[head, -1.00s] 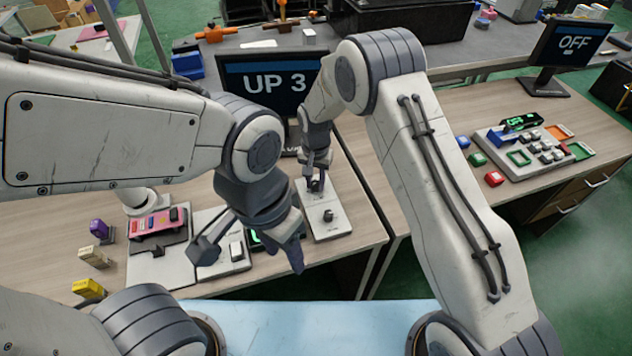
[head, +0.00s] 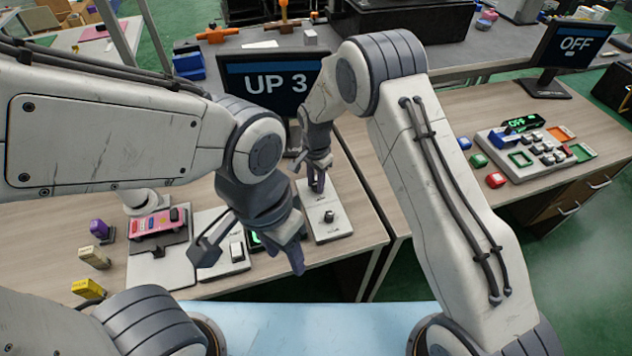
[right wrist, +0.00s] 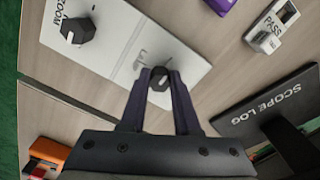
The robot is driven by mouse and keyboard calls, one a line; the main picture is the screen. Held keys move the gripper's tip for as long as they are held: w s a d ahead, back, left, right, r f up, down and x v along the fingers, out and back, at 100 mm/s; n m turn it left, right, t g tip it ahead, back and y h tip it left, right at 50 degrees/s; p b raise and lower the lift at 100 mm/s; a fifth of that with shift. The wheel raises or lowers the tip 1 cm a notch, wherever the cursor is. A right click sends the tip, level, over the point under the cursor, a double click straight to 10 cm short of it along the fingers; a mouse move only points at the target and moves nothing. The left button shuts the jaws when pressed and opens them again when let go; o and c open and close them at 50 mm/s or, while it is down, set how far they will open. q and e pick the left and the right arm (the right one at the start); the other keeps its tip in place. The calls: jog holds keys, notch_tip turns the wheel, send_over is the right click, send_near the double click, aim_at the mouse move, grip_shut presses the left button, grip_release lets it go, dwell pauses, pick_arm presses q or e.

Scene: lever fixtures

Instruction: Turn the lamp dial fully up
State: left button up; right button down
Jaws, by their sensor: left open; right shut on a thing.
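A white panel (head: 342,222) on the wooden desk carries two dark dials. The nearer dial (head: 329,215) stands free; in the right wrist view this dial (right wrist: 77,30) is beside the label ZOOM. My right gripper (head: 317,186) is at the panel's far end, pointing down. In the right wrist view its two fingers (right wrist: 160,82) are shut on the lamp dial (right wrist: 158,92), whose printed label is too blurred to read. My left gripper (head: 248,250) is open and empty, in front of the panel's left side. A monitor (head: 270,85) behind reads UP 3.
A white switch plate (head: 237,262) and a pink device (head: 158,222) lie left of the panel. Small blocks stand at far left.

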jog(key=shift+w+r, duration=0.1)
jog(key=c, duration=0.6)
grip_release()
jog(key=shift+c, duration=0.2)
notch_tip(320, 180, up, 10)
jog(key=b, duration=0.1)
jog(key=shift+r, duration=0.2)
jog(key=s+d+r+n, duration=0.1)
jog(key=s+r+n, duration=0.5)
jog(key=s, duration=0.6)
jog(key=s+r+n, duration=0.6)
jog(key=s, duration=0.6)
jog(key=s+d+f+n+y, duration=0.1)
jog(key=s+d+n, duration=0.3)
jog(key=s, duration=0.4)
